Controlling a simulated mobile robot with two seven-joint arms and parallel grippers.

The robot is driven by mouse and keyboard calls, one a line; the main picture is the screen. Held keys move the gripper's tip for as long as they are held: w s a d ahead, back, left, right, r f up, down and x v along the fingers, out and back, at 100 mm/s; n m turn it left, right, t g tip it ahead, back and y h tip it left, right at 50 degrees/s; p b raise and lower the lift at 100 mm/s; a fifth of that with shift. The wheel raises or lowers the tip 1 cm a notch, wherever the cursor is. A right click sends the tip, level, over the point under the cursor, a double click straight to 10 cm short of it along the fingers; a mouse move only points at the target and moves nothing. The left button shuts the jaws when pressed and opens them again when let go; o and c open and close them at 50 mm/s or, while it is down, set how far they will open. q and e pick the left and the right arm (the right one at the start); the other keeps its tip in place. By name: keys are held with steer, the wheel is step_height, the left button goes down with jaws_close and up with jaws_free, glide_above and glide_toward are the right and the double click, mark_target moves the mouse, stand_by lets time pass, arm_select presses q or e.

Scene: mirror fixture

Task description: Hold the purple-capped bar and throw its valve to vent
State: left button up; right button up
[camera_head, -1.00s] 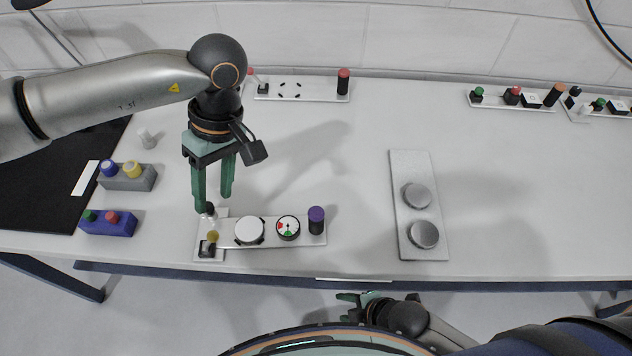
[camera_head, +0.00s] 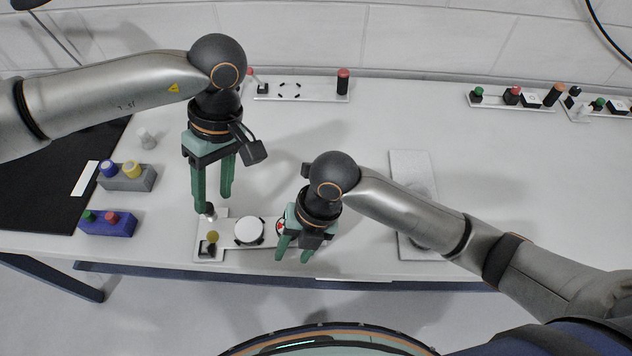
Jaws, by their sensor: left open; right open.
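The purple-capped bar (camera_head: 268,242) lies near the table's front edge. It carries a white disc (camera_head: 249,230), a dial (camera_head: 281,226) mostly covered by my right gripper, and at its left end a small black valve block (camera_head: 207,248) with a mustard knob (camera_head: 213,236). The purple cap is hidden behind my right gripper and wrist. My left gripper (camera_head: 213,204) is open, pointing down above the bar's left end, close to a small dark-topped post. My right gripper (camera_head: 293,259) is open, pointing down over the bar's right part; contact cannot be told.
A grey box (camera_head: 127,180) with blue and yellow buttons and a blue box (camera_head: 108,225) stand left. A red-capped bar (camera_head: 315,92) lies behind; other bars (camera_head: 512,101) lie at back right. A grey plate (camera_head: 407,163) is partly behind my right arm.

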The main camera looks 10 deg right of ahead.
steer(key=w+d+r+n+h, duration=0.1)
steer(key=w+r, duration=0.1)
steer(key=r, duration=0.1)
steer(key=w+d+r+n+h, duration=0.1)
steer(key=w+d+r, duration=0.1)
steer(key=r, duration=0.2)
steer(key=w+d+r+n+t+h, duration=0.1)
steer(key=w+d+r, duration=0.1)
steer(key=r, duration=0.2)
steer(key=shift+h, duration=0.4)
step_height(320, 180, down, 12)
steer(key=shift+d+f, duration=0.1)
steer(key=shift+c, duration=0.2)
jaws_close()
stand_by(1.5)
